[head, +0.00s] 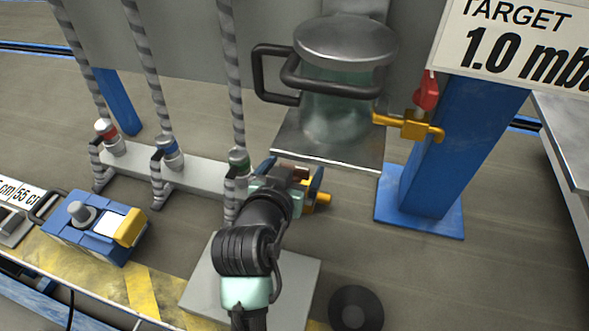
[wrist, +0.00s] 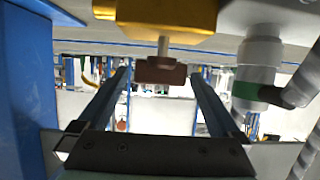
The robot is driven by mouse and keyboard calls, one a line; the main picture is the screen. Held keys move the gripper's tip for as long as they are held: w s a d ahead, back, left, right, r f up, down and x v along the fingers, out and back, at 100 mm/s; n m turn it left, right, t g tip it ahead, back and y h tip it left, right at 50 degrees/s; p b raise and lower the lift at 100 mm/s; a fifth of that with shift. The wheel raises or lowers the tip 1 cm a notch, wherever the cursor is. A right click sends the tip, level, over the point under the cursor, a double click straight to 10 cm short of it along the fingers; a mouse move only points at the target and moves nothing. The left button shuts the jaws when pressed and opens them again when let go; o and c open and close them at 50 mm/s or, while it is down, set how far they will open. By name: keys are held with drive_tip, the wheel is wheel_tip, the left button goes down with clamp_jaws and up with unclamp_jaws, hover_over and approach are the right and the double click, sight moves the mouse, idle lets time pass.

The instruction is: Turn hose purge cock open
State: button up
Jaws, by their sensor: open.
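A yellow cock body (head: 322,198) with a brown handle (head: 293,172) sits beside the green-collared hose (head: 238,160). I take this as the hose purge cock, though no label shows. In the wrist view the yellow body (wrist: 165,14) is at the top, and a short stem joins it to the brown handle (wrist: 160,71). My gripper (head: 291,175) is open, with its blue fingers on either side of the handle. The wrist view shows gaps between the handle and both fingers of the gripper (wrist: 159,76). My wrist hides part of the cock in the head view.
Another yellow valve with a red handle (head: 426,90) is by the blue post (head: 455,140). A lidded vessel (head: 345,80) stands behind my gripper. Hoses with red and blue collars (head: 168,146) stand left. A blue box (head: 95,226) is at lower left.

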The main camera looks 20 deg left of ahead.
drive_tip(key=shift+w, duration=0.15)
drive_tip(key=shift+c, duration=0.3)
drive_tip(key=c, duration=1.3)
drive_tip(key=shift+o, duration=0.2)
